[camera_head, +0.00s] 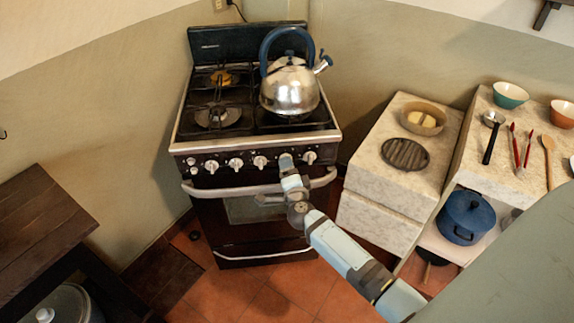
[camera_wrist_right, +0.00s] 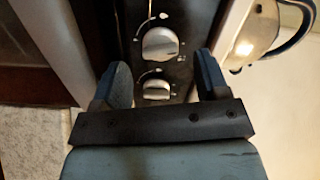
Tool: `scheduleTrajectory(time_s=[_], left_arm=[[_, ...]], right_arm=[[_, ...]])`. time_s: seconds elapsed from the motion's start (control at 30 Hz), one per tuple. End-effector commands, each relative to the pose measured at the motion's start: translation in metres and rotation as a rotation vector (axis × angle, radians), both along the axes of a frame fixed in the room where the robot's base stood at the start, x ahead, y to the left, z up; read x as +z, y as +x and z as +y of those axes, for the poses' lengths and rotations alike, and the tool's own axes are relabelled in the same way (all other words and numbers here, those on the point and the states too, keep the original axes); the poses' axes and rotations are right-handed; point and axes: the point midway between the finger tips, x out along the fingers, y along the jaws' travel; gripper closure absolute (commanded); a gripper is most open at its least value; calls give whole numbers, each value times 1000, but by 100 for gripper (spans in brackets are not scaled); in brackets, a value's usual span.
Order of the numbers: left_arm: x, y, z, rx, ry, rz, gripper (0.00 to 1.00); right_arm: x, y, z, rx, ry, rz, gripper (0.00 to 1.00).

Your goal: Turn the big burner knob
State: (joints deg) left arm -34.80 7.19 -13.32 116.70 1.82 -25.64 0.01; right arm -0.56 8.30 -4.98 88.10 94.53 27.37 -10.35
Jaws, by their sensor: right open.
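The stove's front panel carries a row of pale knobs. In the head view one knob (camera_head: 260,161) shows just left of my right gripper (camera_head: 287,160), and another knob (camera_head: 309,157) shows just right of it. In the right wrist view a larger-looking round knob (camera_wrist_right: 160,43) lies beyond the fingertips, and a smaller-looking knob (camera_wrist_right: 156,90) shows between the open fingers. My right gripper (camera_wrist_right: 163,78) is open and empty, close in front of the panel. Its body hides part of the panel in the head view. My left gripper is not in view.
A steel kettle (camera_head: 289,88) with a blue handle stands on the stove top. The oven handle (camera_head: 230,191) runs below the knobs, close to my right wrist. A stone counter (camera_head: 375,170) stands to the right, and a dark wooden table (camera_head: 40,215) is at left.

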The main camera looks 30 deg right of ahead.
Motion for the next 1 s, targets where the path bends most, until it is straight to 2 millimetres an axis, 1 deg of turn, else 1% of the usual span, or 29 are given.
scheduleTrajectory(time_s=[0.03,0.2,0.33,0.57,0.6,0.67,0.7,0.8,1.0], left_arm=[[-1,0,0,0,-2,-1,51],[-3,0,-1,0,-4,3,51],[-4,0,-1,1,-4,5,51],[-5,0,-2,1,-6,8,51],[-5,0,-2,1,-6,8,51],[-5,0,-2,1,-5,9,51],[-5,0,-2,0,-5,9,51],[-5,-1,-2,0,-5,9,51],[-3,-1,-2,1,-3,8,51]], right_arm=[[0,8,-4,0,-2,-2,32],[-1,24,-10,0,-1,-1,32],[-1,29,-12,0,0,0,32],[0,29,-12,0,0,0,32],[0,29,-12,0,0,0,36],[0,29,-12,0,0,0,50],[-1,29,-12,0,0,0,60],[-1,29,-12,0,0,0,80],[1,29,-12,0,-8,4,81]])
